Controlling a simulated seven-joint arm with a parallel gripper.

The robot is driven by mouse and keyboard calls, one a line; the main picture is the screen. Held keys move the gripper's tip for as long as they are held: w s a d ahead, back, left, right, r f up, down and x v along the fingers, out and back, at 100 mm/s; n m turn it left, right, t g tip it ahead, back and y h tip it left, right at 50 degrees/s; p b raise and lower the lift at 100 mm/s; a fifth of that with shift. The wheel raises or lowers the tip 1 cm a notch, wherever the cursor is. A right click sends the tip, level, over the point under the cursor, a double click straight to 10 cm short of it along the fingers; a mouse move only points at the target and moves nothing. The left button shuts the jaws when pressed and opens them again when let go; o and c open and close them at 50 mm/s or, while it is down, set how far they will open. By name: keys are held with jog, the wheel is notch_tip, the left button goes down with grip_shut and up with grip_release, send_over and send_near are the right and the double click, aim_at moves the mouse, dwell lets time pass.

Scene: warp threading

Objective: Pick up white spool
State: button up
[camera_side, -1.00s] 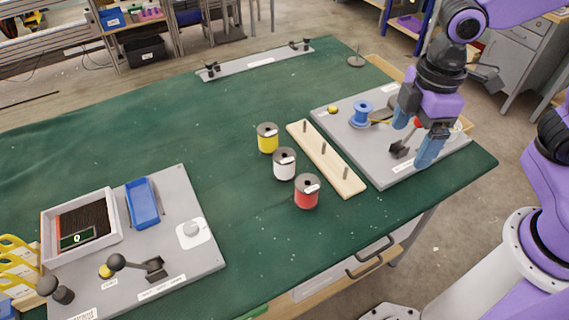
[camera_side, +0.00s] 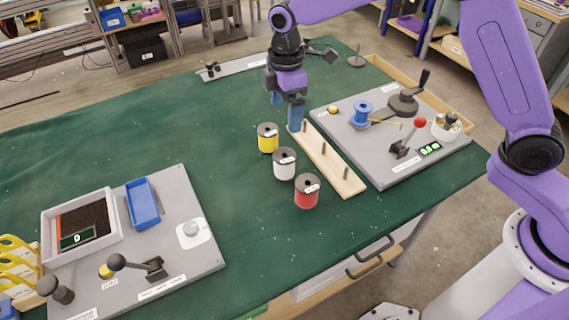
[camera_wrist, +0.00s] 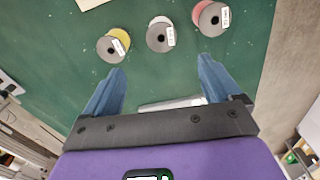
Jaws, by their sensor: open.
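The white spool (camera_side: 284,165) stands upright on the green table, between the yellow spool (camera_side: 267,139) and the red spool (camera_side: 307,192). My gripper (camera_side: 287,120) is above the table near the far end of the wooden peg board, beyond the yellow spool. It is open and empty. In the wrist view, the white spool (camera_wrist: 160,36) shows ahead of the gap between my blue fingers (camera_wrist: 160,88). The yellow spool (camera_wrist: 115,44) is left of it and the red spool (camera_wrist: 209,17) is right. My gripper touches none of the spools.
The wooden peg board (camera_side: 330,164) with upright pegs lies right of the spools. A grey board (camera_side: 380,155) with a blue spool, a crank and a red-knobbed lever is farther right. Another grey board (camera_side: 205,262) is at the left. The table left of the spools is clear.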

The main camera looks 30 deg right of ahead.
aim_at(284, 161)
jog(key=shift+a+f, duration=0.2)
jog(key=shift+f, duration=8.35)
jog(key=c, duration=1.2)
